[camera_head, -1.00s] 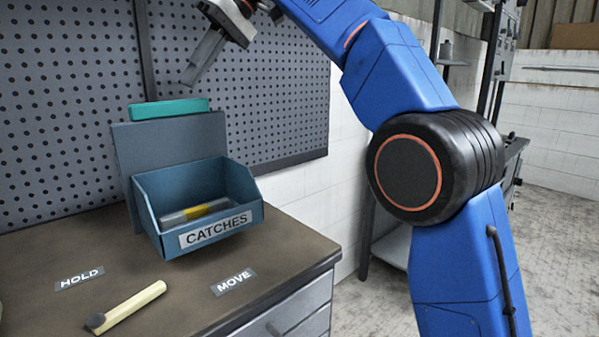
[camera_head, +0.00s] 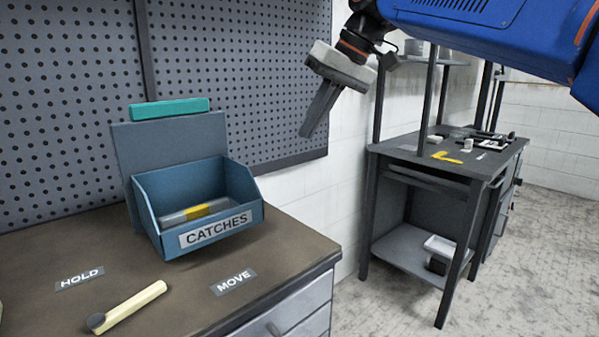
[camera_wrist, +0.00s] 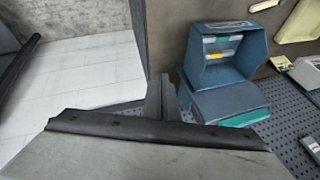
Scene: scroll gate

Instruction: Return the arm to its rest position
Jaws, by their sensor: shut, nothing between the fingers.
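My blue arm reaches in from the upper right of the head view.
A blue bin labelled CATCHES (camera_head: 205,215), holding a grey-and-yellow piece (camera_head: 198,211), stands on the brown worktop (camera_head: 165,290). A cream bar (camera_head: 130,305) lies in front. A dark workbench (camera_head: 440,165) stands to the right, with open floor (camera_head: 540,260) beside it.

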